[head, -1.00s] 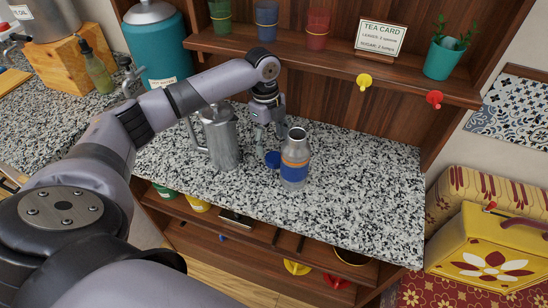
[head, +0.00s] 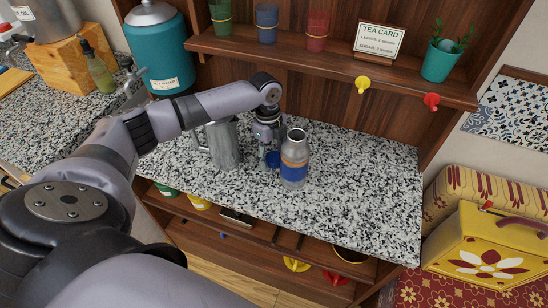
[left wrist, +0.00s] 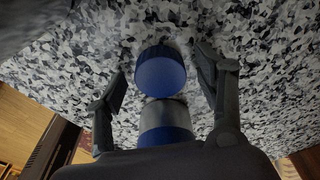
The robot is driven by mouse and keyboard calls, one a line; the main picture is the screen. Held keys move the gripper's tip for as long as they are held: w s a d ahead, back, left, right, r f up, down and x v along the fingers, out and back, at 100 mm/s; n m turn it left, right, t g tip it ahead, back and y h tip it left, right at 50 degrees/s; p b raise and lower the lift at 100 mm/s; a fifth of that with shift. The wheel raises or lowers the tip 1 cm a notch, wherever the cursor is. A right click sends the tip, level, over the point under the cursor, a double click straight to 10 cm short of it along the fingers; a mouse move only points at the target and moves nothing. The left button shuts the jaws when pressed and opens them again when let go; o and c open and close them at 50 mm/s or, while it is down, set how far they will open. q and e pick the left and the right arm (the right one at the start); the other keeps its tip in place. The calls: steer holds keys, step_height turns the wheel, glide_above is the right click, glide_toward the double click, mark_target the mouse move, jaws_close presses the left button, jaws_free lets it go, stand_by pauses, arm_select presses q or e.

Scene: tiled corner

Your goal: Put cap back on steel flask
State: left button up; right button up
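The steel flask (head: 294,163) stands upright and uncapped on the speckled counter, with blue and orange bands. The blue cap (head: 273,160) lies on the counter just left of it. My left gripper (head: 269,150) points down at the cap. In the left wrist view the gripper (left wrist: 160,83) is open, its fingers on either side of the cap (left wrist: 161,72) and apart from it. A grey and blue shape below the cap there looks like part of the flask (left wrist: 166,122). My right gripper is out of view.
A steel jug (head: 223,146) stands close to the left of my gripper. The wooden shelf (head: 330,68) with cups and a tea card (head: 379,40) overhangs the back. The counter (head: 365,185) is clear to the right of the flask.

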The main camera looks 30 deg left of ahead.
mark_target(273, 158)
arm_select(q)
steer(key=c, duration=1)
steer(key=shift+o, duration=0.2)
steer(key=shift+s+r+b, duration=0.15)
steer(key=shift+r+b, duration=0.2)
steer(key=shift+b, duration=0.15)
step_height(273, 158, up, 6)
steer(key=shift+s+r+b, duration=0.1)
steer(key=shift+r+b, duration=0.15)
steer(key=shift+b, duration=0.45)
steer(key=s+d+b, duration=0.1)
steer(key=s+d, duration=0.1)
steer(key=s, duration=0.7)
steer(key=s+d+b, duration=0.2)
steer(key=s, duration=0.8)
steer(key=shift+d, duration=0.35)
steer(key=shift+f, duration=0.1)
